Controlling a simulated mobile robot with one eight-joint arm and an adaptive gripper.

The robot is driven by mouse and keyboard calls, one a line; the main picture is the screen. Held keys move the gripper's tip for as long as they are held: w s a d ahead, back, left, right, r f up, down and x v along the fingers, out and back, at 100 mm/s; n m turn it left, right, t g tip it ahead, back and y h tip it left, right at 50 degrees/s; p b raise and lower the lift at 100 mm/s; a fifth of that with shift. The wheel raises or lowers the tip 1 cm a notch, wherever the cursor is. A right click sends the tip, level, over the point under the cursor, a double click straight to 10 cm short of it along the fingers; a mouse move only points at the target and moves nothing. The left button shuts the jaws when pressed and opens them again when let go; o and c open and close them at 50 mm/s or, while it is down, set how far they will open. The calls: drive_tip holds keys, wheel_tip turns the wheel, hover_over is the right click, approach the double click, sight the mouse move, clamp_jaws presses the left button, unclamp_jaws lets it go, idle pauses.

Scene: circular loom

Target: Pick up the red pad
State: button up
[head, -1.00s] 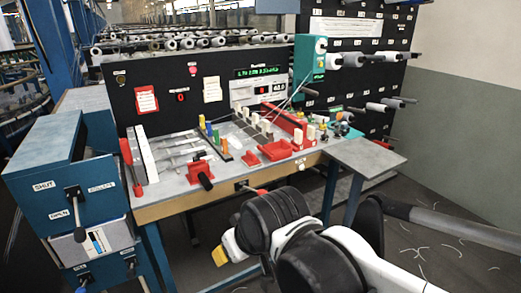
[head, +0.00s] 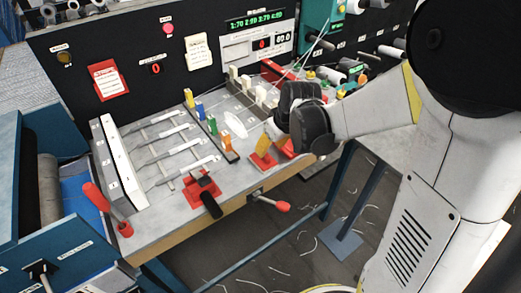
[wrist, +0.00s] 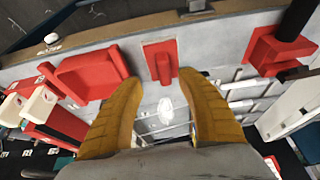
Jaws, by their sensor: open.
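The red pad, a small flat red plate with a raised red grip, lies on the grey bench top near its front edge. In the wrist view the red pad (wrist: 160,50) is ahead, between my two yellow fingers. My gripper (wrist: 163,84) is open and empty, with a fingertip to either side of the pad's grip and no clear contact. In the head view my gripper (head: 264,146) is over the front of the bench, and the pad (head: 262,160) is partly hidden behind a yellow finger.
A red tray (wrist: 88,77) lies close left of the pad in the wrist view. A red clamp with a black handle (head: 202,188) stands left in the head view. A white oval piece (head: 236,124) and a row of coloured pegs (head: 212,124) are behind.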

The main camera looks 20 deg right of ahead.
drive_tip(key=x, duration=0.2)
drive_tip(key=b+x, duration=0.1)
drive_tip(key=x, duration=0.1)
drive_tip(key=b+x, duration=0.1)
drive_tip(key=x, duration=0.1)
drive_tip(key=shift+w+a+f, duration=0.1)
drive_tip(key=shift+a, duration=0.3)
clamp_jaws()
